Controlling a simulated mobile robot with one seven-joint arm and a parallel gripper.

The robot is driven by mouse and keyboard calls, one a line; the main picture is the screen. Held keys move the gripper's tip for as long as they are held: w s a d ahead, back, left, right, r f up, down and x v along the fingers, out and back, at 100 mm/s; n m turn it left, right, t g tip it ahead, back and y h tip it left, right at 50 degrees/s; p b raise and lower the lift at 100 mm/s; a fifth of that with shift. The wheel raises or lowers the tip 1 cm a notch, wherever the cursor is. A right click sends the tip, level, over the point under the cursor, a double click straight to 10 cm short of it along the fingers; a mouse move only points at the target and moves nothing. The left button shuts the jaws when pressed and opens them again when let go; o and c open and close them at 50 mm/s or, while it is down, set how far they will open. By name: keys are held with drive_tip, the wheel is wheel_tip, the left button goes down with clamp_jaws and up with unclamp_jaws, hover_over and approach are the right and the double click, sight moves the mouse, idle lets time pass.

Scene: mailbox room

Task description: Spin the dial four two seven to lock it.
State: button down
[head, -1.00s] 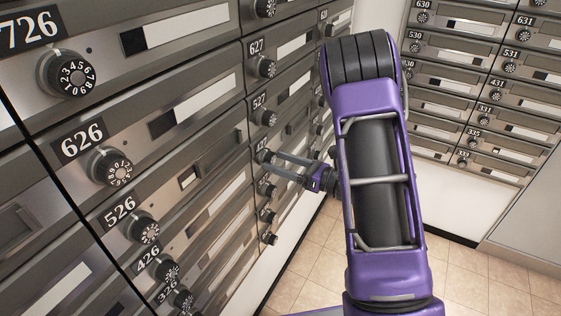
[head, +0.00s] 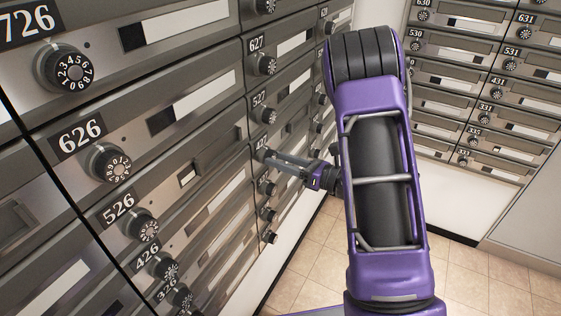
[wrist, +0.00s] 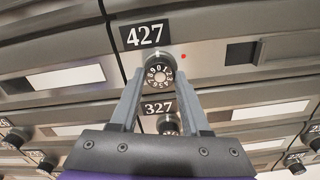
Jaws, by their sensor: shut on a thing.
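The 427 dial (wrist: 158,76) is a round black knob with white digits on a silver collar, below the 427 number plate (wrist: 144,34). A small red light (wrist: 183,56) glows to the dial's right. My gripper (wrist: 159,82) has one finger on each side of the dial and is shut on it. In the head view my gripper (head: 268,156) reaches left to the 427 door, just under its plate (head: 262,143). The fingers mostly hide the dial there.
The 527 dial (head: 267,116) is above. The 526 dial (head: 143,226) and other mailboxes fill the left wall. More mailboxes (head: 490,80) line the back wall. The tiled floor (head: 480,275) is clear.

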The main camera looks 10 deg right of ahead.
drive_tip(key=m+b, duration=0.2)
drive_tip(key=m, duration=2.4)
drive_tip(key=shift+r, duration=0.15)
drive_tip(key=m+p, duration=0.2)
drive_tip(key=m, duration=0.3)
drive_tip(key=shift+m+p, duration=0.3)
drive_tip(key=shift+p, duration=0.05)
drive_tip(key=shift+m+p, duration=0.8)
drive_tip(key=shift+m, duration=0.7)
